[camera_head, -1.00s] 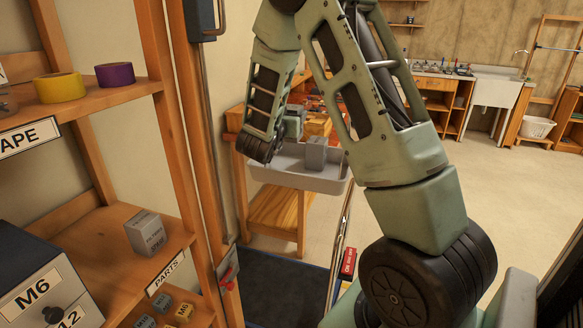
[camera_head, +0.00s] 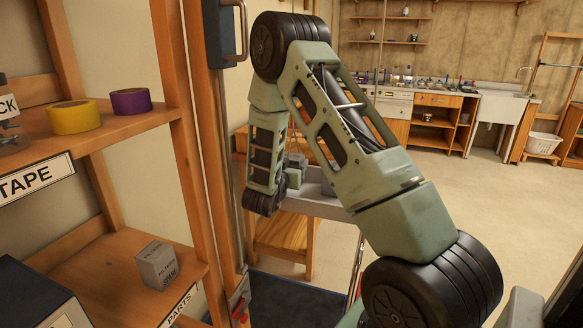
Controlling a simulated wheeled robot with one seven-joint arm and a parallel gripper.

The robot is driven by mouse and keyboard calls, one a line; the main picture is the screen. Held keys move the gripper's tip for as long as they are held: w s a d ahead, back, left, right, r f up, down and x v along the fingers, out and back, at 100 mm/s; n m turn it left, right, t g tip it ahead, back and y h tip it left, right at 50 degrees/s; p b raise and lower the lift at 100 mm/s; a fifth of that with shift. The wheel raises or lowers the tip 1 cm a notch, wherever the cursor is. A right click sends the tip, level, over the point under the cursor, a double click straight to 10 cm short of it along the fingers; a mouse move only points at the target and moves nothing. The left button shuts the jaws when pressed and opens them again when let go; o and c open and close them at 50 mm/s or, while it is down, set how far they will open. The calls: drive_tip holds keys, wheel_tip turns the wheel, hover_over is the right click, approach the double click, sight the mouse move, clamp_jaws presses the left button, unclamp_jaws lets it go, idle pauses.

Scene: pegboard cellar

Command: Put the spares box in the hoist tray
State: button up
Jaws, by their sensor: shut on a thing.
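The grey hoist tray (camera_head: 312,207) stands beyond the shelf, partly covered by my arm. A grey box (camera_head: 328,184) shows in a narrow gap at the tray, largely hidden behind my arm. My gripper (camera_head: 299,174) is beside this box and shut on it; its fingertips are mostly hidden. I cannot tell whether the box touches the tray floor, and no label on it shows. Another grey box (camera_head: 157,265), with small blurred lettering that seems to read filters and spare, sits on the lower shelf at left.
Yellow tape (camera_head: 73,117) and purple tape (camera_head: 131,101) lie on the upper shelf. A shelf post (camera_head: 188,150) and a metal rail stand close left of my arm. Open floor (camera_head: 440,200) lies to the right.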

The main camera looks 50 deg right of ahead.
drive_tip(key=shift+f, duration=0.7)
drive_tip(key=shift+f+b, duration=0.5)
drive_tip(key=shift+f, duration=0.05)
drive_tip(key=shift+f, duration=0.1)
drive_tip(key=o, duration=1)
